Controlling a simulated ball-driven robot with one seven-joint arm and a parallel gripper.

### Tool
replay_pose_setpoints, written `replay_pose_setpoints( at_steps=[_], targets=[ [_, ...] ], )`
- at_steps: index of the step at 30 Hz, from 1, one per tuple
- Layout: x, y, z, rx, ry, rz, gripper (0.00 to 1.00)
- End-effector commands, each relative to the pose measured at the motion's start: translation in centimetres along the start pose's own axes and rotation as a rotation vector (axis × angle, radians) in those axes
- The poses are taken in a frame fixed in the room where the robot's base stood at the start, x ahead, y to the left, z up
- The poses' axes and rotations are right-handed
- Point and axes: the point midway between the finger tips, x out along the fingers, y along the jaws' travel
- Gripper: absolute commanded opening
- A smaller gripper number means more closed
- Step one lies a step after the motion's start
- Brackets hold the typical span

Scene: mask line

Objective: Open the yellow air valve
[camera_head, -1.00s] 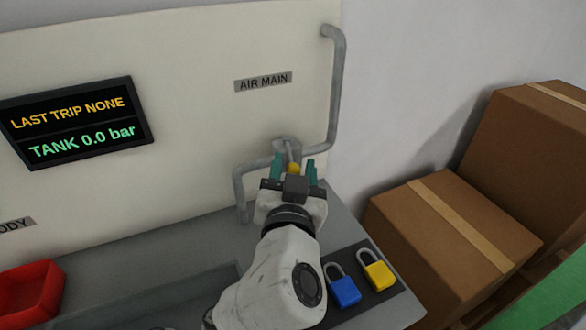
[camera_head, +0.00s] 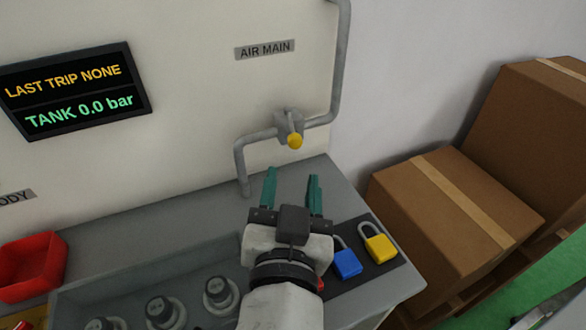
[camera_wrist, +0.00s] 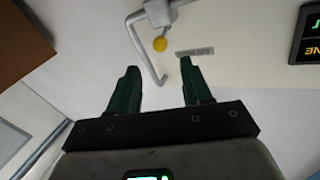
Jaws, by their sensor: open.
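The air valve (camera_head: 289,124) sits on the grey pipe on the cream panel, below the AIR MAIN label. Its handle ends in a yellow knob (camera_head: 295,141), which points out toward me. My gripper (camera_head: 292,185) is open and empty, with teal fingers, below and in front of the knob and apart from it. In the wrist view, the yellow knob (camera_wrist: 160,44) shows beyond and above the two fingers (camera_wrist: 157,85), roughly between them. Nothing hides the valve in the head view.
A display (camera_head: 76,91) reads "TANK 0.0 bar" and "LAST TRIP NONE". A blue padlock (camera_head: 347,263) and a yellow padlock (camera_head: 380,248) lie right of my gripper. A grey tray (camera_head: 75,291) with several fittings and a red bin (camera_head: 33,267) are left. Cardboard boxes (camera_head: 455,212) stand right.

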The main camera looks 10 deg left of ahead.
Motion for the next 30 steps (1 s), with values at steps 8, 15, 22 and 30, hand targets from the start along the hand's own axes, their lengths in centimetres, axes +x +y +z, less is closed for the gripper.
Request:
replay_pose_setpoints(
  at_steps=[8, 15, 22, 30],
  targets=[
    [-0.4, 0.0, 0.0, 0.0, 0.001, 0.0, 0.49],
    [0.5, 0.9, 0.3, -0.001, -0.034, 0.011, 0.32],
    [5.2, 6.0, 2.7, -0.004, -0.256, 0.015, 0.1],
    [8.9, 10.8, 5.0, -0.01, -0.517, -0.155, 0.0]
  ],
)
